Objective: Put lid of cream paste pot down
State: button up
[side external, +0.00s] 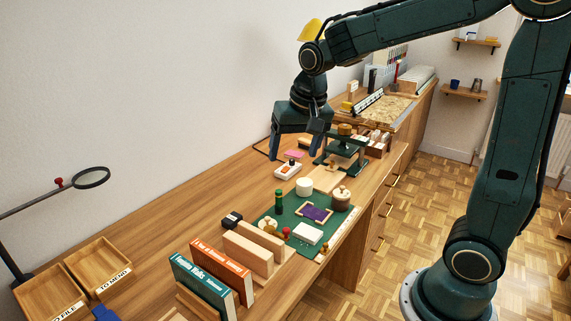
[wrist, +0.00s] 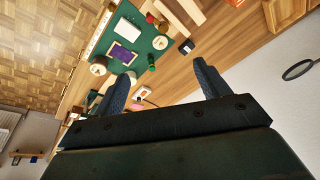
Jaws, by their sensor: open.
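My gripper (side external: 292,153) is open and empty, held above the desk beyond the green mat. Its two spread fingers also show in the wrist view (wrist: 159,70), with nothing between them. A short cream cylindrical pot (side external: 304,187) stands at the mat's far edge; it also shows in the wrist view (wrist: 131,75). A brown pot with a pale, knobbed top (side external: 341,198) stands right of it, also in the wrist view (wrist: 98,68). A flat cream round piece (side external: 267,224) lies on the mat's left part. I cannot tell for sure which piece is the paste pot's lid.
The green mat (side external: 274,211) also holds a green bottle (side external: 278,202), a purple piece in a frame (side external: 315,213) and a white block (side external: 307,234). Upright books (side external: 215,270) stand in front. A dark green press (side external: 344,150) stands right of my gripper.

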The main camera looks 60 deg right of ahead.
jog(key=s+a+r+n+t, duration=0.1)
jog(key=s+a+n, duration=0.1)
jog(key=s, duration=0.7)
jog(key=s+a+r+n+t, duration=0.1)
jog(key=s+n, duration=0.4)
jog(key=s, duration=0.5)
jog(key=shift+s+a+r+t+y, duration=0.15)
jog(key=shift+a+r+t+y, duration=0.2)
jog(key=shift+a+r, duration=0.2)
